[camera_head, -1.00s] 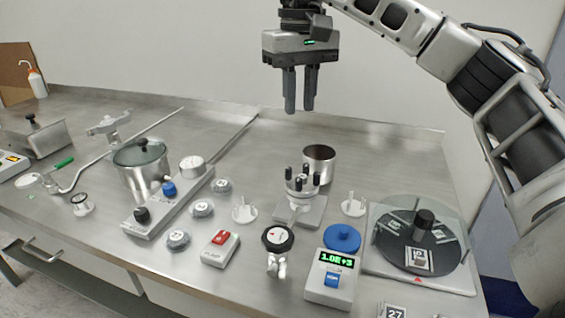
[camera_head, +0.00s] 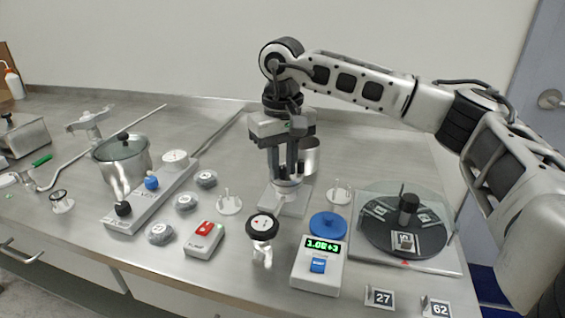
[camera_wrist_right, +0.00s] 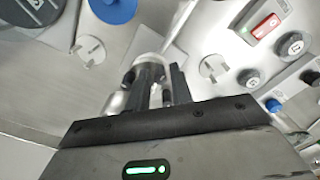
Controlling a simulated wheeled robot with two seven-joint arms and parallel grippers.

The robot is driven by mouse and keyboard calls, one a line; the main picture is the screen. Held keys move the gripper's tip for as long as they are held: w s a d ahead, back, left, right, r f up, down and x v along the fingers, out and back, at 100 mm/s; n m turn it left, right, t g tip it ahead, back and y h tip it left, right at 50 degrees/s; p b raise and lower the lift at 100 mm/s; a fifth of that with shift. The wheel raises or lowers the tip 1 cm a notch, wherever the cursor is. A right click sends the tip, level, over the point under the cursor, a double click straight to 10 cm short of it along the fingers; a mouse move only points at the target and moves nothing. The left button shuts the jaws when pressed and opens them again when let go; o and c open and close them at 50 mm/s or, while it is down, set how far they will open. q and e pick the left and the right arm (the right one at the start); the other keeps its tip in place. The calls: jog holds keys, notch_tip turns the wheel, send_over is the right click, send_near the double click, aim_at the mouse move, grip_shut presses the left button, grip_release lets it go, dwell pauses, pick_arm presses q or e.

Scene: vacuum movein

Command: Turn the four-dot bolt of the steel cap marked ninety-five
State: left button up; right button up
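My right gripper (camera_head: 285,172) points straight down over a small steel fixture (camera_head: 287,187) on a grey base plate (camera_head: 296,205). Its two dark fingers are apart, and they reach down among the fixture's black-topped bolts. The wrist view also shows the right gripper (camera_wrist_right: 162,70) with a gap between its fingers and a dark bolt (camera_wrist_right: 130,76) beside them. The fingers hide most of the fixture, so I cannot read a number or dots on it. Several round labelled steel caps, one of them here (camera_head: 185,203), lie to the left, their marks too small to read. My left gripper is out of view.
A steel cylinder (camera_head: 311,160) stands just behind the gripper. A blue disc (camera_head: 328,226), a display box (camera_head: 318,275), a dial gauge (camera_head: 262,227) and a red-switch box (camera_head: 204,240) stand in front. A glass-covered turntable (camera_head: 375,238) is at right.

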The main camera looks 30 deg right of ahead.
grip_shut()
